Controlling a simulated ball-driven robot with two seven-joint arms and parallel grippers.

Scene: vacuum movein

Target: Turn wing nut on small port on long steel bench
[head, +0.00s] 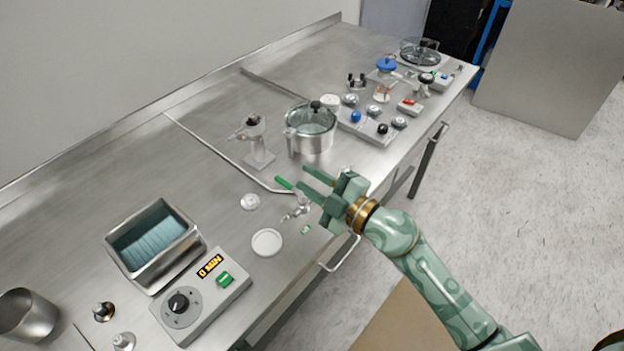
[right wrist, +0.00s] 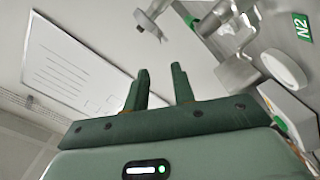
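A small metal port fitting (head: 298,208) stands near the front edge of the long steel bench (head: 215,210). Which part of it is the wing nut is too small to tell in the head view. Metal fittings (right wrist: 237,70) also show at the upper right of the right wrist view, near a green N2 label (right wrist: 302,27). My right gripper (head: 294,177) is beside and just behind the port in the head view, with its fingers pointing left. Its fingers (right wrist: 160,80) are apart with nothing between them. My left gripper is not in view.
A white disc (head: 267,242) and a clear cap (head: 250,202) lie left of the port. A steel pot (head: 310,135) and a grey stand (head: 257,145) are behind it. A timer box (head: 200,295) and a steel bath (head: 125,255) stand at the left. A handle (head: 341,256) juts from the bench front.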

